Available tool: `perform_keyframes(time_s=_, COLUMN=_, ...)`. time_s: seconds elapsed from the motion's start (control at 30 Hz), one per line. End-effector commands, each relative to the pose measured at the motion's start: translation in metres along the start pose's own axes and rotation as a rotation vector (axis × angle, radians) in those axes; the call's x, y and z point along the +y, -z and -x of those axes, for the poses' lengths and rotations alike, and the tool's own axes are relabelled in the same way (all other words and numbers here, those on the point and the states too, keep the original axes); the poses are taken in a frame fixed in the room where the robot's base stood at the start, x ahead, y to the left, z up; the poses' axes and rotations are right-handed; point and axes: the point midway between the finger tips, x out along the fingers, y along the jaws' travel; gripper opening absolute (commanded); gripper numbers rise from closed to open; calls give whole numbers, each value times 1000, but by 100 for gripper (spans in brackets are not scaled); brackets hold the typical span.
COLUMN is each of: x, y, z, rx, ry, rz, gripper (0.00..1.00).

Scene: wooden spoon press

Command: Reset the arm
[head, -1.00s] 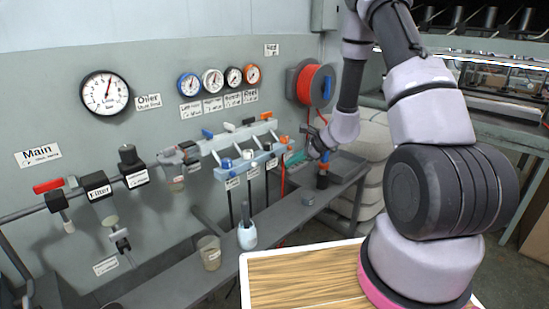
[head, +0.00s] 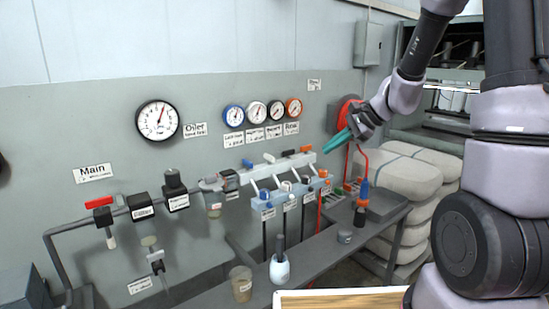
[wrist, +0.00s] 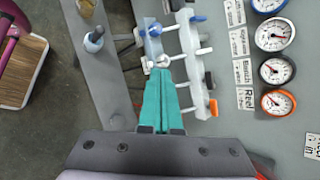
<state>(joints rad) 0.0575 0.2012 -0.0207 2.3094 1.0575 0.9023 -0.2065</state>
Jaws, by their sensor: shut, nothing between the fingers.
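My gripper (head: 333,143) is raised in front of the red hose reel, above the right end of the valve manifold. Its teal fingers are together and hold nothing. In the wrist view the shut fingers (wrist: 164,100) point toward the white manifold (wrist: 190,60), with its blue, black and orange handles and small white levers. In the head view the manifold (head: 262,192) is mounted on the wall below the small gauges. I cannot tell how far the fingertips are from it.
The red reel (head: 346,112) and stacked sacks (head: 408,178) are at the right. Pipework with a red handle (head: 98,202) lines the left.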

Motion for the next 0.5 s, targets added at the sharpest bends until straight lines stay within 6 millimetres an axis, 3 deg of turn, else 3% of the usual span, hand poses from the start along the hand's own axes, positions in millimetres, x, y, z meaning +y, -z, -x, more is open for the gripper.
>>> perform_keyframes(time_s=0.03, x=-1, y=-18, z=20, rx=13, ry=-7, rz=82, gripper=0)
perform_keyframes(time_s=0.2, x=14, y=-63, z=76, rx=82, ry=-62, rz=330, gripper=0)
perform_keyframes(time_s=0.5, x=59, y=-109, z=168, rx=305, ry=-156, rz=727, gripper=0)
